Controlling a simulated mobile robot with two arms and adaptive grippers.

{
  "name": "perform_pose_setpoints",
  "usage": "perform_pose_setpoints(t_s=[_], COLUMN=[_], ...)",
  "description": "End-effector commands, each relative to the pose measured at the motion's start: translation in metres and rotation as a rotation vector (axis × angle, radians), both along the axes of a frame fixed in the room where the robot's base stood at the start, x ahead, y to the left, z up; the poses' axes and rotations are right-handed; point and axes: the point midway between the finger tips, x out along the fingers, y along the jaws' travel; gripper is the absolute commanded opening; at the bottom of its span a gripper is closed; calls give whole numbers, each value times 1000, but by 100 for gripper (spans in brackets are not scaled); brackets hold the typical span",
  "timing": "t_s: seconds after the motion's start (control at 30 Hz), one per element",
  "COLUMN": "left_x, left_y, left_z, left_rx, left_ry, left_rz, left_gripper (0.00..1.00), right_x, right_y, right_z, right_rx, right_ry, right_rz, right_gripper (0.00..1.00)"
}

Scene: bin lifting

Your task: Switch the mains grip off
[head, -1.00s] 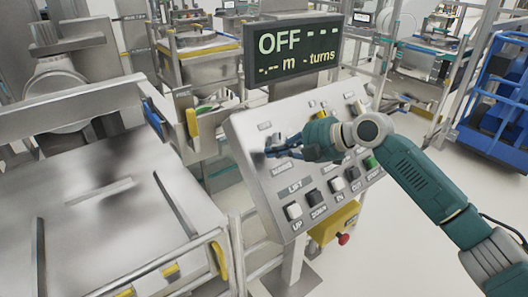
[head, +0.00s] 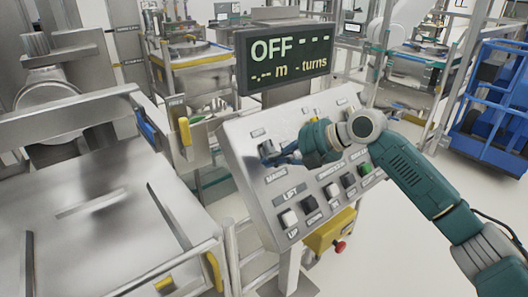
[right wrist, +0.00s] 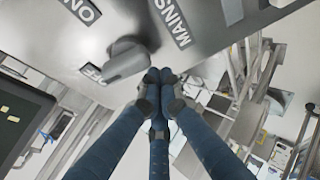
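The mains grip (right wrist: 127,62) is a grey rotary knob with a raised bar, on the sloped control panel (head: 240,150). In the right wrist view its bar points towards a partly covered label that seems to read OFF; an ON label is at upper left. The grip also shows in the head view (head: 266,147), partly hidden. My right gripper (right wrist: 158,76) has its blue fingers closed together with tips right beside the bar's end, holding nothing; I cannot tell whether they touch it. It also shows in the head view (head: 272,159). My left gripper is out of view.
The display (head: 290,57) above the panel reads OFF with dashes. Lift push buttons (head: 290,218) and more buttons line the panel's lower part. A yellow box with a red button (head: 340,246) hangs below.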

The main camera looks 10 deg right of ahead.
Motion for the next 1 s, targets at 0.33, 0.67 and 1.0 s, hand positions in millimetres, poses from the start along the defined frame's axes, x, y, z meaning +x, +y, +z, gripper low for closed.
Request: perform_pose_setpoints(t_s=[0.33, 0.67, 1.0], left_x=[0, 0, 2], left_y=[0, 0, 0], left_z=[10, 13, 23], left_rx=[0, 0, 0], left_ry=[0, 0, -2], left_rz=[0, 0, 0], left_gripper=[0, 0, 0], right_x=[0, 0, -3], right_y=[0, 1, 19], right_z=[12, 17, 21], right_rx=[1, 1, 2], right_ry=[-1, 0, -1], right_rz=[0, 0, 3], right_gripper=[0, 0, 0])
